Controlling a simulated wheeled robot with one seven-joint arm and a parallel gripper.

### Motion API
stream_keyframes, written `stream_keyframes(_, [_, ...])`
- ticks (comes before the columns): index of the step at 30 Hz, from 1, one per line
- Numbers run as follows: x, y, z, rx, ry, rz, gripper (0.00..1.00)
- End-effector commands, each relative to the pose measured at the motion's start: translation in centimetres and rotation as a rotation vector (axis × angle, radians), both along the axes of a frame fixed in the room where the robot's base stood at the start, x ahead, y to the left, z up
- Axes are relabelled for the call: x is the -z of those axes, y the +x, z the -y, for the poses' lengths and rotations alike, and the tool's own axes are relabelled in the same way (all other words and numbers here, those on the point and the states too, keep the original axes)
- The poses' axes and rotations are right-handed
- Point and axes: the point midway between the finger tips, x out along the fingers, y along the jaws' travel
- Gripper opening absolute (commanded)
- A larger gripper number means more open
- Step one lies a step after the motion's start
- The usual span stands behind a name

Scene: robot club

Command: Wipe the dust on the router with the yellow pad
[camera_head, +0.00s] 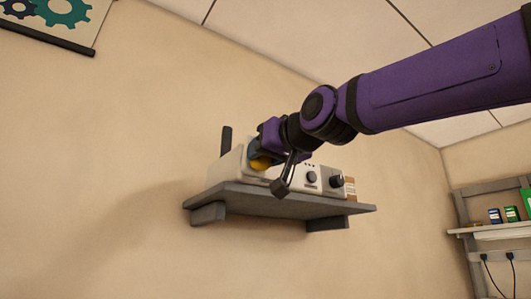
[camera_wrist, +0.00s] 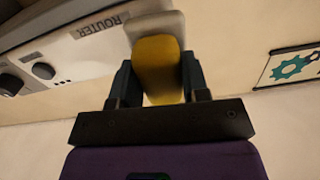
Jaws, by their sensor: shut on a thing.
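The router (camera_head: 311,178) is a white box with dark knobs on its front, standing on a grey wall shelf (camera_head: 277,200). In the wrist view the router (camera_wrist: 88,62) carries a "ROUTER" label. The yellow pad (camera_wrist: 158,69) is between the fingers of my gripper (camera_wrist: 158,82), which is shut on it. In the head view the pad (camera_head: 261,163) shows as a small yellow patch in front of the router's left part, partly hidden by my gripper (camera_head: 264,158). I cannot tell whether the pad touches the router. No dust can be made out.
A dark upright antenna (camera_head: 226,139) stands at the router's left end. A small brown-and-white box (camera_head: 350,188) is at the shelf's right end. A gear poster (camera_head: 58,17) hangs at upper left. Another shelf (camera_head: 490,228) with small items is at far right.

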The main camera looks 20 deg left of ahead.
Motion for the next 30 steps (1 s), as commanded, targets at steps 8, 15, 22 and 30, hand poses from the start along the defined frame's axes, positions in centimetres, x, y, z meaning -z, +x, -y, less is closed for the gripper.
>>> stream_keyframes(8, [0.0,0.0,-0.1,0.0,0.0,0.0,0.23])
stream_keyframes(15, [0.0,0.3,-0.4,0.0,0.0,0.0,0.23])
stream_keyframes(22, [0.0,0.6,-0.7,0.0,0.0,0.0,0.23])
stream_keyframes(30, [0.0,0.8,-1.1,-0.001,0.0,0.0,0.23])
